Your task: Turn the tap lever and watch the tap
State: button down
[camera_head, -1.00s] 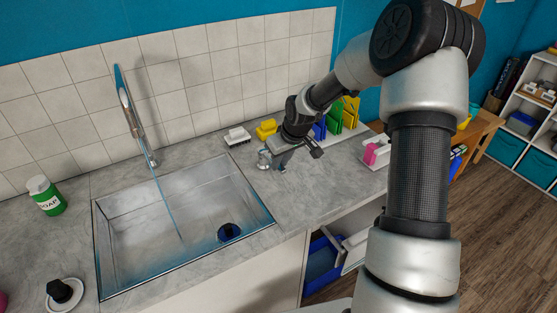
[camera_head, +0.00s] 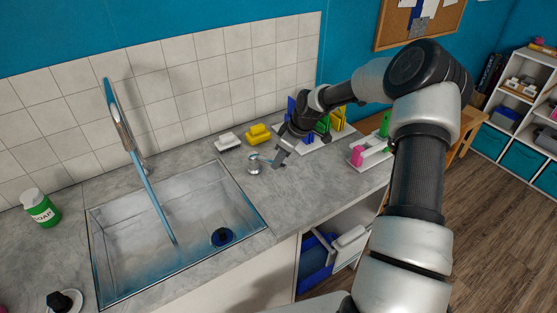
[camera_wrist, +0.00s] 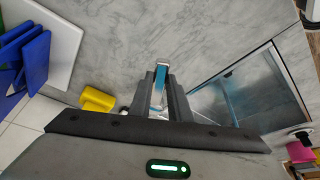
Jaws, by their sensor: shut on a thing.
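The tap lever (camera_head: 265,160) sits on a round metal base on the worktop, right of the sink, and points right. My gripper (camera_head: 281,154) is shut on the lever's end. In the wrist view the blue and silver lever (camera_wrist: 160,84) shows between the two fingers of my gripper (camera_wrist: 161,80). The tall silver tap (camera_head: 124,128) stands behind the sink. A bluish stream of water (camera_head: 162,215) runs from it down into the sink (camera_head: 110,245).
A white sponge-like block (camera_head: 228,143) and a yellow block (camera_head: 258,133) lie behind the lever. A rack with blue, green and yellow boards (camera_head: 337,118) stands close behind my gripper.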

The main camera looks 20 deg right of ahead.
jog(key=c, duration=1.6)
grip_release()
jog(key=shift+c, duration=0.2)
jog(key=v, duration=1.7)
jog(key=shift+d+r+b, duration=0.15)
jog(key=shift+d+b, duration=0.05)
jog(key=shift+b, duration=0.15)
